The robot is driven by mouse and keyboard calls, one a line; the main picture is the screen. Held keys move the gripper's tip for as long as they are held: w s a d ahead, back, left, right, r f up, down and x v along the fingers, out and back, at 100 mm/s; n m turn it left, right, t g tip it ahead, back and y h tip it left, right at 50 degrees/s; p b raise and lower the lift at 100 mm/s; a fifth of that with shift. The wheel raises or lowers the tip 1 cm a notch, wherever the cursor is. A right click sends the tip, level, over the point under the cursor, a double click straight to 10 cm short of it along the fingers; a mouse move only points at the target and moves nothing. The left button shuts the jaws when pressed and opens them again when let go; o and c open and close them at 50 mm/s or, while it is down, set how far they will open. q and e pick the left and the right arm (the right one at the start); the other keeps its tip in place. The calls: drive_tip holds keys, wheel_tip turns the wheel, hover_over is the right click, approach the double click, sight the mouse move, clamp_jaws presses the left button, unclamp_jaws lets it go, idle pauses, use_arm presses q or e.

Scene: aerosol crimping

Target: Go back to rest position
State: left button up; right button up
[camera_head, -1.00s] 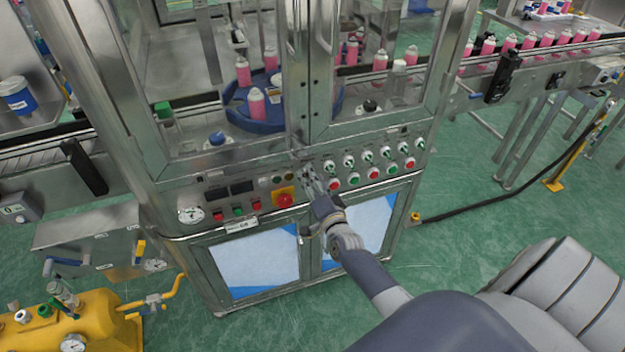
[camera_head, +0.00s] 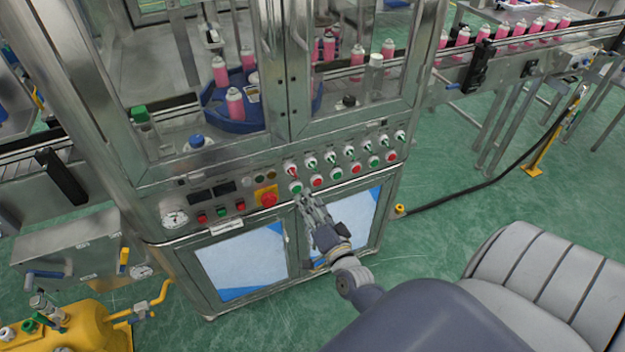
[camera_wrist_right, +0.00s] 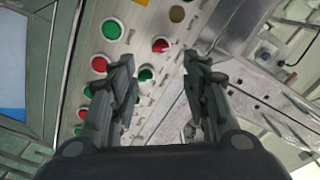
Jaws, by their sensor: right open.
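My right gripper (camera_head: 314,205) is open and empty in front of the machine's control panel (camera_head: 328,160), just below the row of buttons and switches. In the right wrist view my right gripper (camera_wrist_right: 158,65) shows its two fingers spread apart, with the panel and its red and green buttons beyond them. A green button (camera_wrist_right: 145,75) appears between the fingers in that view. I see no object in its grasp. My left gripper is not in view.
The metal and glass machine (camera_head: 290,90) holds pink cans on a blue turntable (camera_head: 232,118). A red emergency button (camera_head: 268,199) sits on the panel. A conveyor with pink cans (camera_head: 520,45) runs right. A yellow tank (camera_head: 85,325) stands lower left.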

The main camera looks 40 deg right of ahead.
drive_tip(key=shift+s+a, duration=0.15)
drive_tip(key=shift+s, duration=0.35)
drive_tip(key=s+a+f+n+g+y, duration=0.25)
drive_tip(key=s+f, duration=0.25)
drive_tip(key=f, duration=0.5)
drive_tip(key=s+a+f+n+g+y, duration=0.1)
drive_tip(key=s+a+f+n+g, duration=0.3)
drive_tip(key=f, duration=0.6)
drive_tip(key=s+a+f+n+g+y, duration=0.1)
drive_tip(key=s+a+f+n+g, duration=0.15)
drive_tip(key=s+f, duration=0.65)
drive_tip(key=s+f+n+g, duration=0.2)
drive_tip(key=s+f, duration=0.2)
drive_tip(key=s, duration=0.3)
drive_tip(key=s+a+f+n+g, duration=0.1)
drive_tip(key=s+f+n+g, duration=0.2)
drive_tip(key=s+f, duration=0.2)
drive_tip(key=s+a+f+n+g, duration=0.1)
drive_tip(key=s+f, duration=0.4)
drive_tip(key=s, duration=0.6)
drive_tip(key=shift+s+n+g, duration=0.15)
drive_tip(key=shift+n+g, duration=0.55)
drive_tip(key=shift+n, duration=0.4)
drive_tip(key=shift+a+f, duration=0.1)
